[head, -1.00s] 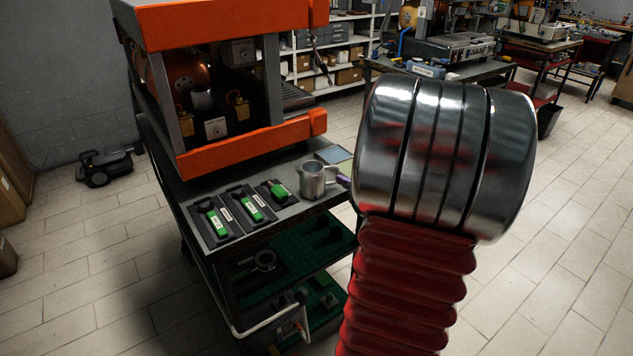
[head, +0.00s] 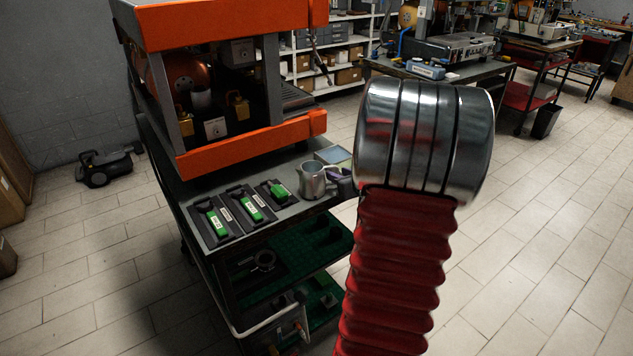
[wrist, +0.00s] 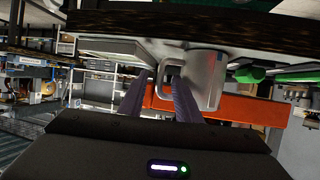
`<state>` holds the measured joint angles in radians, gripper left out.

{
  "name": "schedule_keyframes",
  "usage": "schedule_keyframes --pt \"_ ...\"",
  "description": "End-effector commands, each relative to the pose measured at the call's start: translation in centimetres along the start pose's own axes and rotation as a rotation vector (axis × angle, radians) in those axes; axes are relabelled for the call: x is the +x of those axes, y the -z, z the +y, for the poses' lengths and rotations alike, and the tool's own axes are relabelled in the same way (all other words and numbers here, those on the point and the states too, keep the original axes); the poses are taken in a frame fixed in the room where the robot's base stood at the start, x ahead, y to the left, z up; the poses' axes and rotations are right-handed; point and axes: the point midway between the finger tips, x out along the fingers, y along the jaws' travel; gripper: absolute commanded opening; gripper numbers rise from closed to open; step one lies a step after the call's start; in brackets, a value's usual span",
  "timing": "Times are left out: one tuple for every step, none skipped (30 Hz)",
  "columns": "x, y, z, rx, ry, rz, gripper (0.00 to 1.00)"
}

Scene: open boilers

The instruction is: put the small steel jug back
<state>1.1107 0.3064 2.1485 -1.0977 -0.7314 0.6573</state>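The small steel jug (head: 312,181) stands upright on the grey top of the trolley, near its right end, with its handle to the right. In the wrist view, which is turned over, the jug (wrist: 207,75) hangs from the top of the picture, with its handle (wrist: 163,84) to the left. My gripper (wrist: 162,72) has its two purple fingers apart, with the handle between or just beyond their tips. I cannot tell whether they touch it. In the head view my gripper (head: 343,184) is right beside the handle, partly hidden behind my wrist.
A blue-grey square mat (head: 334,154) lies behind the jug. Several green-labelled items (head: 217,224) lie in dark holders to its left. The orange-framed machine (head: 250,146) stands close behind. A green-lined shelf (head: 310,243) lies below. The floor (head: 540,230) at right is clear.

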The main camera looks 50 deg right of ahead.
Motion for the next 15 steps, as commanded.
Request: schedule_keyframes --pt "0.8 -0.1 0.0 0.0 0.001 -0.001 0.31" --pt "1.1 0.0 0.0 0.0 0.001 0.0 0.31" --pt "1.5 0.0 0.0 0.0 0.001 0.0 0.31" --pt "1.8 0.0 0.0 0.0 0.001 -0.001 0.31" --pt "2.0 0.0 0.0 0.0 0.001 -0.001 0.31" --pt "2.2 0.0 0.0 0.0 0.0 -0.001 0.31" --pt "2.3 0.0 0.0 0.0 0.0 -0.001 0.31" --pt "2.3 0.0 0.0 0.0 0.0 0.0 0.31" --pt "2.3 0.0 0.0 0.0 -0.001 0.0 0.31" --pt "2.3 0.0 0.0 0.0 -0.001 0.0 0.31" --pt "2.3 0.0 0.0 0.0 -0.001 0.0 0.31" --pt "2.3 0.0 0.0 0.0 -0.001 0.0 0.31" --pt "2.3 0.0 0.0 0.0 -0.001 0.0 0.31" --pt "2.3 0.0 0.0 0.0 -0.001 0.0 0.31" --pt "2.3 0.0 0.0 0.0 -0.001 0.0 0.31"
